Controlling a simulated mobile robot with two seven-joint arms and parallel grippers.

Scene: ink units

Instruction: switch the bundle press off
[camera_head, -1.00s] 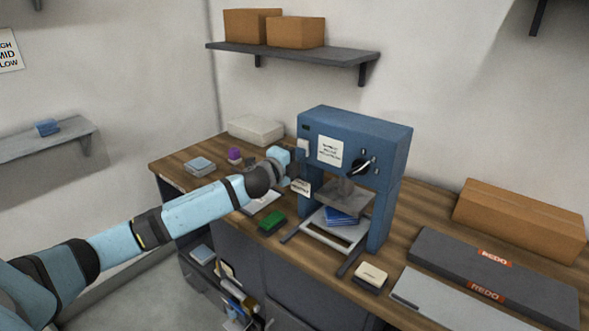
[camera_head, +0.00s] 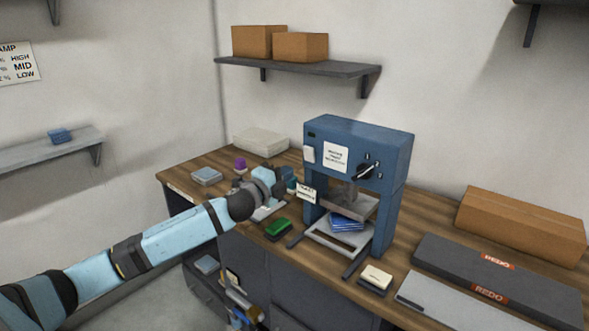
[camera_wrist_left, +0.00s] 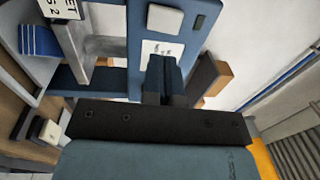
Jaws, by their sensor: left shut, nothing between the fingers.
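The blue bundle press (camera_head: 392,140) stands on the wooden bench. Its front has a white plate-like switch (camera_head: 309,154), a white label (camera_head: 336,157) and a black dial (camera_head: 366,171). A blue bundle (camera_head: 346,223) lies on the press base under the grey pressing plate (camera_head: 350,206). My left gripper (camera_head: 291,184) is left of the press and below the white switch, apart from it. In the left wrist view its fingers (camera_wrist_left: 163,78) are shut and empty, pointing at the press front; the white switch (camera_wrist_left: 166,18) shows above them, beside a small dark window (camera_wrist_left: 199,22). My right gripper is not in view.
A small white sign (camera_head: 306,193) stands close to the gripper, before the press's left leg. A green-topped block (camera_head: 278,228) and a cream-topped block (camera_head: 376,276) lie near the bench's front edge.

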